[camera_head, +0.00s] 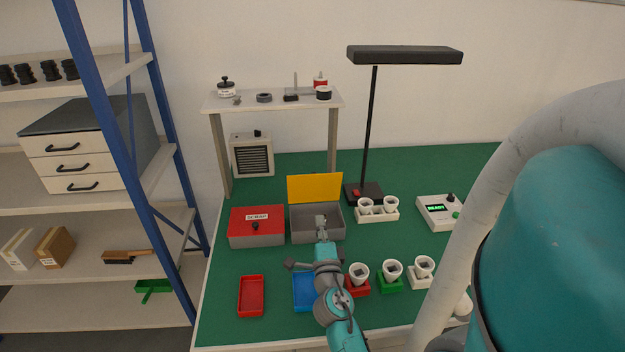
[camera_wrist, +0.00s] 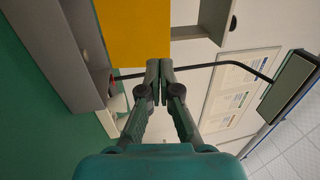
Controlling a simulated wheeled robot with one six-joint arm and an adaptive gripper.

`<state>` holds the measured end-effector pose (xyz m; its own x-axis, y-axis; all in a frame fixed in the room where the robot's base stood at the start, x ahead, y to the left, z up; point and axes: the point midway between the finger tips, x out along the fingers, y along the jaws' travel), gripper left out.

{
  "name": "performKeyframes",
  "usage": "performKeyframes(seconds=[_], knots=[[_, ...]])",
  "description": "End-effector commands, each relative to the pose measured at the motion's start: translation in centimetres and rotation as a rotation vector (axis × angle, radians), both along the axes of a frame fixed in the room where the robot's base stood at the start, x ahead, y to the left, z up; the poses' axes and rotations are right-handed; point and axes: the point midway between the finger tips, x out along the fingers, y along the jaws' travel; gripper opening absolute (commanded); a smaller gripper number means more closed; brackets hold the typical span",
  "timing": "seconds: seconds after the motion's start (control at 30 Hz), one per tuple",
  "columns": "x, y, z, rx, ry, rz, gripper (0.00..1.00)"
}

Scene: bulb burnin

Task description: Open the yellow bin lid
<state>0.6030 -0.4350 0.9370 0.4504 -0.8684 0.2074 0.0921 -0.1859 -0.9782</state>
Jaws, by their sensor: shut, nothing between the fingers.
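The yellow bin lid (camera_head: 315,188) stands upright at the back edge of the grey bin (camera_head: 302,234), whose inside is open to view. In the wrist view the lid (camera_wrist: 135,30) shows beyond the fingertips, with the grey bin wall (camera_wrist: 62,50) to its left. My gripper (camera_head: 321,218) is in front of the lid, over the bin's opening, and covers part of the bin. In the wrist view my gripper (camera_wrist: 160,66) has its fingertips together with nothing between them. The tips look close to the lid's edge, but I cannot tell whether they touch it.
A red-lidded scrap bin (camera_head: 257,226) stands left of the grey bin. A black lamp (camera_head: 405,55) rises behind on the right. White cups in a holder (camera_head: 378,214) stand to the right. Red (camera_head: 251,296) and blue (camera_head: 303,292) trays and several cups stand in front.

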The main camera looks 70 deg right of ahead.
Motion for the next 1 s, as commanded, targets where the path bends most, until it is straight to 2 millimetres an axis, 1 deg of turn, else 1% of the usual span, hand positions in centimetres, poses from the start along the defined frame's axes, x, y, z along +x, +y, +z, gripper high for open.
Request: performKeyframes(seconds=[0.17,0.27,0.7,0.9,1.0], knots=[[0.5,-1.2,0.4,0.0,-0.007,-0.002,0.0],[1.1,-2.3,0.7,-0.001,-0.008,-0.002,0.0],[4.4,-8.7,2.2,-0.001,-0.005,0.0,0.0],[5.6,-10.9,2.7,0.0,-0.005,0.0,0.0],[6.0,-11.6,2.8,0.001,-0.004,0.0,0.0]])
